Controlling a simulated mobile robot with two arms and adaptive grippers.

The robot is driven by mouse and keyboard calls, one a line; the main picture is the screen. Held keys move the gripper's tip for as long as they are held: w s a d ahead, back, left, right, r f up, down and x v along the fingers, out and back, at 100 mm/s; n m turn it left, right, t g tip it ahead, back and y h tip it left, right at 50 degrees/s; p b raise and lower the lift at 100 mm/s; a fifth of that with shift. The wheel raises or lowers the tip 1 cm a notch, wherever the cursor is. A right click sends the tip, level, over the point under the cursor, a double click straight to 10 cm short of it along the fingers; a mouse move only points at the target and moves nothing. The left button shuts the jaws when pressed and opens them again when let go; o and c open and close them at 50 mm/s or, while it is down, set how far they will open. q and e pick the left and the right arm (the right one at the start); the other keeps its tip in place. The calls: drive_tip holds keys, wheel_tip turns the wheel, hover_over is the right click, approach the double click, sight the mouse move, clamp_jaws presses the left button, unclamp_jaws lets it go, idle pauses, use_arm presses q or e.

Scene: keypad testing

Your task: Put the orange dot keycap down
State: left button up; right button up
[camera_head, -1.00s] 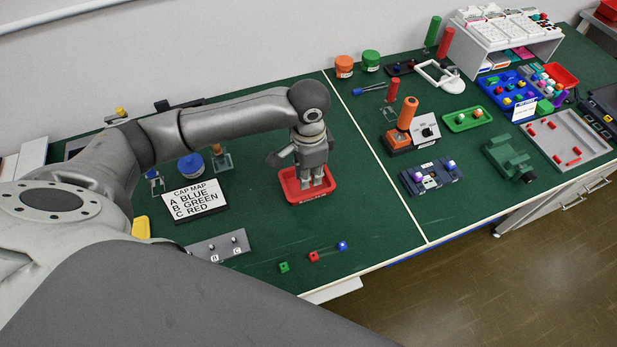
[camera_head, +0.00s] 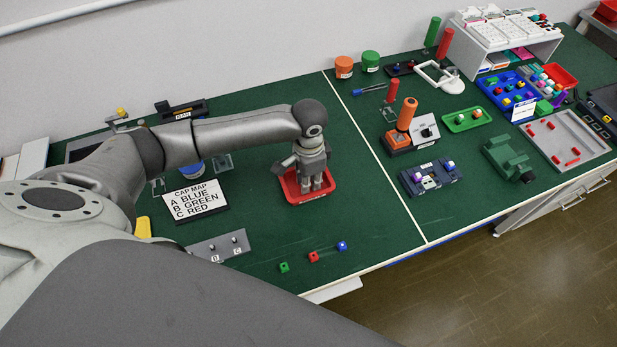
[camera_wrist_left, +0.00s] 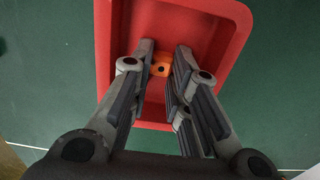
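The orange dot keycap (camera_wrist_left: 160,67) is a small orange piece with a dark dot, seen in the left wrist view between my left fingertips. My left gripper (camera_wrist_left: 162,58) is closed on it, with a finger against each side. Behind the keycap is the red tray (camera_wrist_left: 195,12); I cannot tell whether the keycap touches its floor. In the head view, my left gripper (camera_head: 312,189) points down into the red tray (camera_head: 293,194), and the keycap is hidden there. My right gripper is not in view.
Green (camera_head: 284,267), red (camera_head: 314,257) and blue (camera_head: 343,246) keycaps lie in front of the tray. A grey plate with posts (camera_head: 215,250) and the cap map sign (camera_head: 200,199) stand to the left. The green mat right of the tray is clear.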

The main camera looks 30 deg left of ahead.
use_arm(q)
drive_tip(key=shift+o, duration=0.8)
drive_tip(key=shift+r, duration=0.15)
wheel_tip(320, 180, up, 12)
idle(0.4)
